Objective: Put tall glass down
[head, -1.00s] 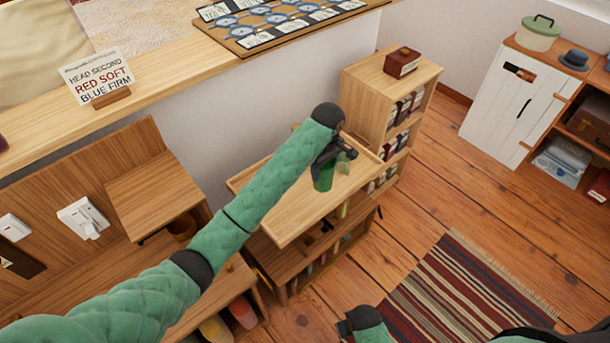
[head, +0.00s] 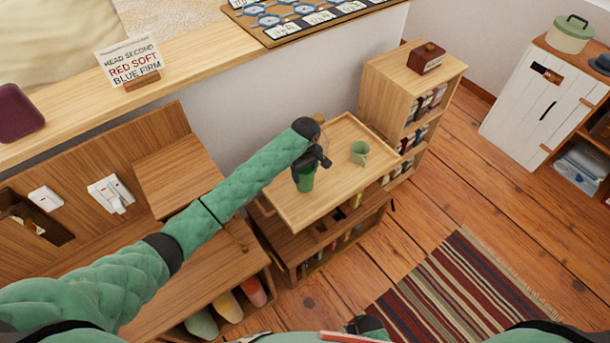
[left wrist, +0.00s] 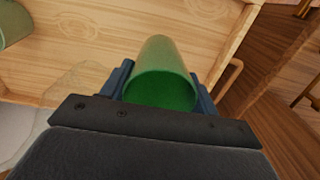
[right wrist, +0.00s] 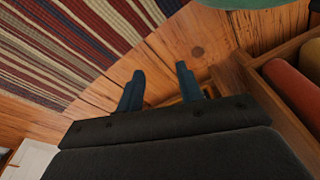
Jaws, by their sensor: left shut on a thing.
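The tall glass is green and upright in my left gripper (head: 309,165), which is shut on it. In the head view the glass (head: 306,182) is over the left part of a raised-rim wooden tray top (head: 345,127). I cannot tell whether its base touches the wood. In the left wrist view the glass (left wrist: 160,75) sits between the two fingers, with the tray's boards (left wrist: 100,30) beyond. My right gripper (right wrist: 160,85) is open and empty above the floor near the striped rug.
A green mug (head: 360,152) stands on the tray top, right of the glass. The tray top's right and front parts are bare. A bookcase with a dark red box (head: 426,58) stands behind at the right. A wooden bench unit (head: 200,290) is at the left.

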